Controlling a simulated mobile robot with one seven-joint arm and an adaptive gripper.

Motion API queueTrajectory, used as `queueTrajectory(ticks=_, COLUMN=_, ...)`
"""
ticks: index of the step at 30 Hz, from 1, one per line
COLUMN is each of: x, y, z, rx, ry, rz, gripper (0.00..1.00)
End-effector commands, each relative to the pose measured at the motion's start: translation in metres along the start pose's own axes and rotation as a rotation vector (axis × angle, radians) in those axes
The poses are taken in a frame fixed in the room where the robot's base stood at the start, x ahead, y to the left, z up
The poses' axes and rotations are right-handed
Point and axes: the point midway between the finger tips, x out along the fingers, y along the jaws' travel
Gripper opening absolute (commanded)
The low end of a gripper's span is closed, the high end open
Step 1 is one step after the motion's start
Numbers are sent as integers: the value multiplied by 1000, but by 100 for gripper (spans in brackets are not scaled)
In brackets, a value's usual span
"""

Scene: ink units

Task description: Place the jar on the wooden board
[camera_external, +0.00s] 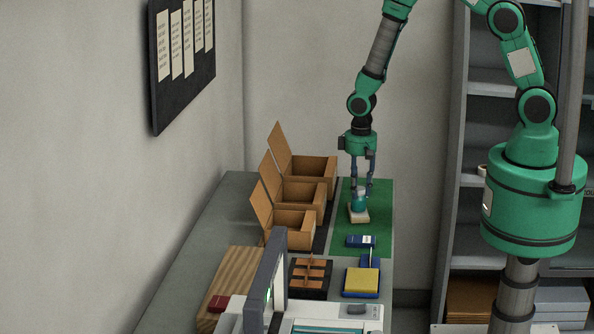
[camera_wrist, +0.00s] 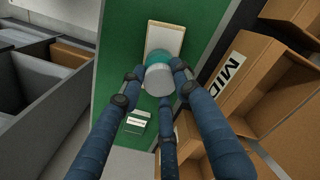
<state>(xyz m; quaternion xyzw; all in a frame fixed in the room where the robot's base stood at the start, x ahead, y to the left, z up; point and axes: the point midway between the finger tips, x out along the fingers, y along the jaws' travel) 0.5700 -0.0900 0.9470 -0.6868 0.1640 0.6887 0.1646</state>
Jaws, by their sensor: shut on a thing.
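My gripper (camera_external: 361,187) points down over the green mat, its blue fingers shut around the jar. The jar (camera_external: 358,201) is teal with a grey top and is upright. In the wrist view the jar (camera_wrist: 159,72) sits between the fingertips. A small pale wooden board (camera_external: 359,216) lies on the mat directly below the jar; it also shows in the wrist view (camera_wrist: 165,36), partly covered by the jar. I cannot tell whether the jar touches it. A larger wood-grain board (camera_external: 236,274) lies at the left front of the table, with a red object on it.
Several open cardboard boxes (camera_external: 296,229) stand left of the green mat (camera_external: 378,205); one is labelled in the wrist view (camera_wrist: 265,85). A blue-and-white box (camera_external: 360,241), a yellow-topped blue item (camera_external: 362,281) and a dark tray (camera_external: 310,279) are nearer the front.

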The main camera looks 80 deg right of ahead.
Motion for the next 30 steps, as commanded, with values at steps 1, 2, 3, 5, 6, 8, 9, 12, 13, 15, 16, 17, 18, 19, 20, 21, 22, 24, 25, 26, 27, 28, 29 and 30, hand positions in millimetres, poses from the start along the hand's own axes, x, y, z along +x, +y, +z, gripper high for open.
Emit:
queueTrajectory(ticks=1, x=0, y=0, z=0, rx=0, ry=1, rz=0, gripper=0)
queueTrajectory(ticks=2, x=0, y=0, z=0, rx=0, ry=1, rz=0, gripper=0)
queueTrajectory(ticks=3, x=0, y=0, z=0, rx=0, ry=1, rz=0, gripper=0)
queueTrajectory(ticks=5, x=0, y=0, z=0, rx=0, ry=1, rz=0, gripper=0)
queueTrajectory(ticks=6, x=0, y=0, z=0, rx=0, ry=1, rz=0, gripper=0)
queueTrajectory(ticks=8, x=0, y=0, z=0, rx=0, ry=1, rz=0, gripper=0)
queueTrajectory(ticks=9, x=1, y=0, z=0, rx=0, ry=1, rz=0, gripper=0)
queueTrajectory(ticks=12, x=3, y=0, z=0, rx=0, ry=0, rz=0, gripper=35)
queueTrajectory(ticks=13, x=2, y=0, z=0, rx=0, ry=0, rz=0, gripper=41)
queueTrajectory(ticks=15, x=2, y=0, z=0, rx=0, ry=0, rz=0, gripper=51)
queueTrajectory(ticks=16, x=2, y=0, z=0, rx=0, ry=0, rz=0, gripper=51)
queueTrajectory(ticks=17, x=2, y=0, z=0, rx=0, ry=0, rz=0, gripper=51)
queueTrajectory(ticks=18, x=2, y=0, z=0, rx=0, ry=0, rz=0, gripper=51)
queueTrajectory(ticks=19, x=2, y=0, z=0, rx=0, ry=0, rz=0, gripper=51)
queueTrajectory(ticks=20, x=2, y=0, z=0, rx=0, ry=0, rz=0, gripper=51)
queueTrajectory(ticks=21, x=2, y=0, z=0, rx=0, ry=0, rz=0, gripper=51)
queueTrajectory(ticks=22, x=2, y=0, z=0, rx=0, ry=0, rz=0, gripper=51)
queueTrajectory(ticks=24, x=2, y=0, z=0, rx=0, ry=0, rz=0, gripper=51)
queueTrajectory(ticks=25, x=2, y=0, z=0, rx=0, ry=0, rz=0, gripper=51)
queueTrajectory(ticks=26, x=1, y=0, z=0, rx=0, ry=0, rz=0, gripper=51)
queueTrajectory(ticks=27, x=0, y=0, z=0, rx=0, ry=1, rz=0, gripper=51)
queueTrajectory(ticks=28, x=-1, y=0, z=0, rx=0, ry=1, rz=0, gripper=51)
queueTrajectory(ticks=29, x=-2, y=0, z=0, rx=0, ry=1, rz=0, gripper=51)
queueTrajectory(ticks=30, x=-3, y=0, z=-1, rx=0, ry=2, rz=0, gripper=51)
